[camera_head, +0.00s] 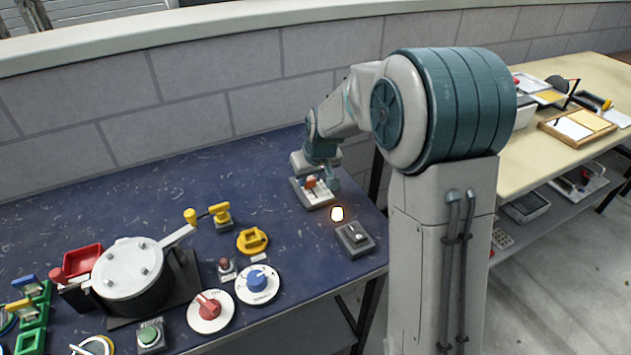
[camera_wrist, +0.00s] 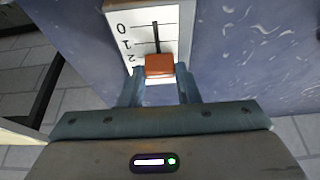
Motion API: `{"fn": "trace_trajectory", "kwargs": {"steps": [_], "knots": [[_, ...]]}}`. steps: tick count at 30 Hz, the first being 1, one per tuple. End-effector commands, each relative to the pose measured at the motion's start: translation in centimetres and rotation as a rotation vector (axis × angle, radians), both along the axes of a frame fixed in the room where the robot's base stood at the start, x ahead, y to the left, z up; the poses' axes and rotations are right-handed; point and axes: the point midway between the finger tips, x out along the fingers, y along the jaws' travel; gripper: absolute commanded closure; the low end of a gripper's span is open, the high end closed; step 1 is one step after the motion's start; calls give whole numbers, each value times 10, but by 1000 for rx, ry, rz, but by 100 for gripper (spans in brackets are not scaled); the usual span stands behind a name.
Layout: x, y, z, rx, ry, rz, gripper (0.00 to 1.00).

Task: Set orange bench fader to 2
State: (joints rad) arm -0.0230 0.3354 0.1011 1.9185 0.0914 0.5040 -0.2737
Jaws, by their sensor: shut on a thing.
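The orange fader knob (camera_wrist: 159,65) sits on a pale fader panel (camera_wrist: 176,14) with a dark slot and the numbers 0, 1 and 2. In the wrist view the knob is at the slot's near end, about level with the 2; its exact mark is hidden. My gripper (camera_wrist: 159,78) is shut on the knob, one finger on each side. In the head view the panel (camera_head: 318,201) lies at the back right of the blue bench, with the orange knob (camera_head: 310,182) showing beneath my gripper (camera_head: 318,180).
A glowing lamp (camera_head: 337,214) and a grey switch box (camera_head: 355,239) stand close in front of the panel. A yellow handle (camera_head: 252,240), a blue dial (camera_head: 257,281) and a red dial (camera_head: 209,307) lie further left. The bench's back middle is clear.

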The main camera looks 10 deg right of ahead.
Motion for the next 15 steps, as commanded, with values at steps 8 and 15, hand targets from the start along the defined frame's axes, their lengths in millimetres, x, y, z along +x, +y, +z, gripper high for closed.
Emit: {"fn": "trace_trajectory", "kwargs": {"steps": [8,15], "knots": [[0,0,0,-1,1,0,68],[0,0,0,-1,2,0,49]]}}
